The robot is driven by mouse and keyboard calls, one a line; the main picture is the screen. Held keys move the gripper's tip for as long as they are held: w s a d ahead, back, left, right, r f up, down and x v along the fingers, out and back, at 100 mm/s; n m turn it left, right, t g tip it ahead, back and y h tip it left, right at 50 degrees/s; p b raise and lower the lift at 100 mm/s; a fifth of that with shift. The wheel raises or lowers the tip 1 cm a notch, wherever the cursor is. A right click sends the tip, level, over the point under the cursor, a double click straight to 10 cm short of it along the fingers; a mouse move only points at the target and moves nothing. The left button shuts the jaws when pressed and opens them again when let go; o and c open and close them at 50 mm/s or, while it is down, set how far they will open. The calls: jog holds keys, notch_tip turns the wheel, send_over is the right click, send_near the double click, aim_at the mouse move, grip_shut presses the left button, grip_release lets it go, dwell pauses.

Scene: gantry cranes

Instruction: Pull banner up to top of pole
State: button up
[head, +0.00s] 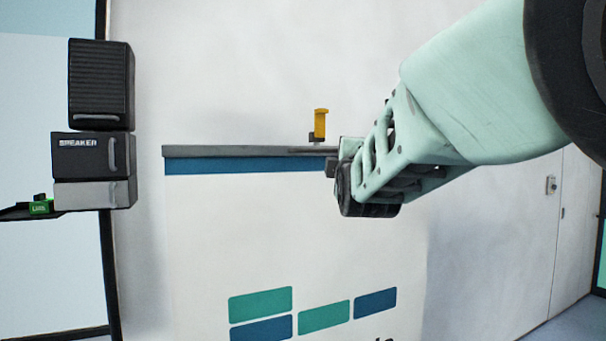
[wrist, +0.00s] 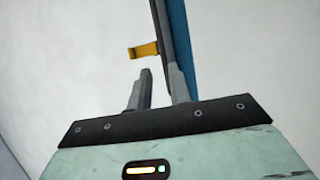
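The banner (head: 300,240) hangs against the wall, white with teal and blue blocks. Its grey top bar (head: 235,151) runs level above a blue strip (head: 240,166). A yellow hook (head: 320,124) sits just above the bar, a small gap over it; it also shows in the wrist view (wrist: 144,50). My gripper (head: 312,152) is at the right part of the bar, one finger overlapping it. In the wrist view my gripper (wrist: 161,72) has its fingers apart, with wall visible between them. The right finger lies in line with the bar (wrist: 161,25); contact is unclear. My arm hides the bar's right end.
Stacked dark speaker boxes (head: 92,155) stand at the left, with a small green item (head: 41,206) on a dark shelf beside them. A wall switch (head: 551,185) is at the right. The wall above the hook is clear.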

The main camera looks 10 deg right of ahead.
jog(key=d+v, duration=0.1)
jog(key=v, duration=0.6)
jog(key=shift+a+b, duration=0.45)
notch_tip(320, 180, down, 25)
jog(key=a+m+g+y+b, duration=0.1)
jog(key=m+g+y+b, duration=0.2)
jog(key=g, duration=0.5)
jog(key=s+a+f+m+g+y+b, duration=0.1)
jog(key=s+a+f+m+g+y, duration=0.15)
jog(key=s+f+g, duration=0.5)
jog(key=s+f+m+g+h+b, duration=0.1)
jog(key=s+f, duration=0.3)
jog(key=s, duration=0.8)
jog(key=s+f+m+g+h+b, duration=0.1)
jog(key=s+f+g+b, duration=0.2)
jog(key=s, duration=1)
jog(key=shift+f, duration=0.95)
